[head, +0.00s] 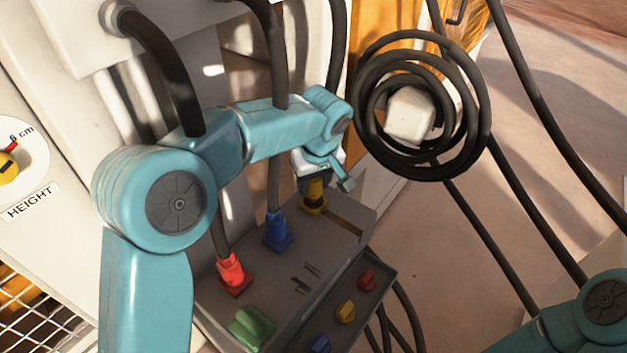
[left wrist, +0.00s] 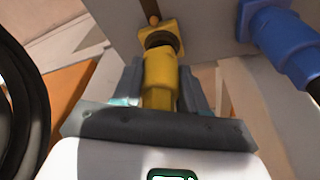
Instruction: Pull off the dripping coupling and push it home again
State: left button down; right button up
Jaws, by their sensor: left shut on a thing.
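The yellow coupling (head: 317,188) stands at the far end of the grey block, over a square yellow socket (head: 313,208). My left gripper (head: 320,174) is shut on it from above. In the left wrist view the yellow coupling (left wrist: 159,78) lies between the two fingers, in line with the yellow socket (left wrist: 160,32). A dark ring shows between coupling and socket; I cannot tell how deep the coupling sits. A brown streak (head: 345,222) runs from the socket along the block top. My right gripper is out of view; only part of that arm shows at lower right.
A blue coupling (head: 277,232) and a red coupling (head: 232,271) stand in line on the block, with hoses rising from them. A lower ledge (head: 362,309) bears small knobs. A coiled black hose (head: 470,103) hangs right of my left gripper.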

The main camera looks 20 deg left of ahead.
pick_arm(q)
jog(key=shift+f+b, duration=0.5)
jog(key=shift+f, duration=0.2)
jog(key=c, duration=0.5)
grip_release()
jog(key=shift+r, duration=0.15)
jog(key=p+v, duration=0.2)
jog(key=v, duration=1.4)
jog(key=shift+r, duration=0.1)
